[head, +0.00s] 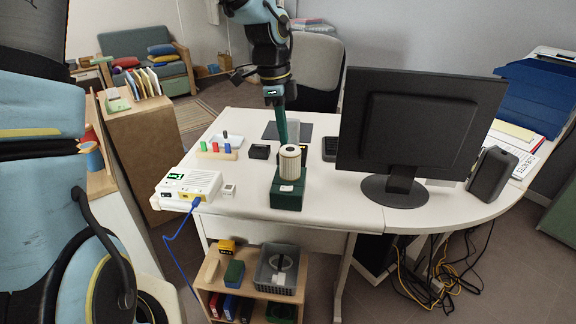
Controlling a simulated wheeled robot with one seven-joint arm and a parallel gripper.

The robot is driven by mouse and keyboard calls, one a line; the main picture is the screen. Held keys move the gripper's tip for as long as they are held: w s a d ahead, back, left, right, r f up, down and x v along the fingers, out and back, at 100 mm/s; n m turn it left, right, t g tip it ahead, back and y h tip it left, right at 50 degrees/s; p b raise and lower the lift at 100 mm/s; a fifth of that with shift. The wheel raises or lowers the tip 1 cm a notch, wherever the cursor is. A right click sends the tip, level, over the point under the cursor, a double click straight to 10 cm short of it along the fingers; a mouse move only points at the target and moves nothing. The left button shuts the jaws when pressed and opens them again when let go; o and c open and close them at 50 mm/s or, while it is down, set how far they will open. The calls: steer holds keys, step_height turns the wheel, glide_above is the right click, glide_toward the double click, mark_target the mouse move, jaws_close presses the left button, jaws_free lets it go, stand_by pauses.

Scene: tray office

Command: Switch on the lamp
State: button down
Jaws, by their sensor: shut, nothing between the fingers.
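A squat lamp-like object stands upright near the front edge of the white desk. It has a pale ribbed cylinder (290,163) on a dark green box base (287,197) with a small white label. I cannot tell whether it is lit, and no switch on it is clear. My gripper (283,141) points down from above with its teal fingers shut and empty. Its fingertips show right above the cylinder's top in the picture, seemingly behind it; I cannot tell whether they touch.
A white box (190,187) with a green display and blue cable sits left on the desk (250,215). A peg rack (216,153) and small black box (260,152) stand behind. A large monitor (420,120) stands to the right. A low shelf (262,292) is below.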

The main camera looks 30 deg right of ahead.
mark_target(291, 188)
steer(key=f, duration=0.4)
steer(key=d+f+p, duration=0.1)
steer(key=f, duration=0.4)
steer(key=s+f, duration=0.1)
steer(key=f, duration=0.3)
steer(key=shift+d+f+p, duration=0.2)
steer(key=shift+f+p, duration=0.05)
steer(key=shift+p, duration=0.15)
steer(key=shift+f, duration=0.1)
steer(key=shift+s+d+f, duration=0.1)
steer(key=shift+f, duration=0.15)
steer(key=shift+r, duration=0.1)
steer(key=shift+w+a+r+p, duration=0.15)
steer(key=shift+w+a+p, duration=0.3)
steer(key=shift+a, duration=0.3)
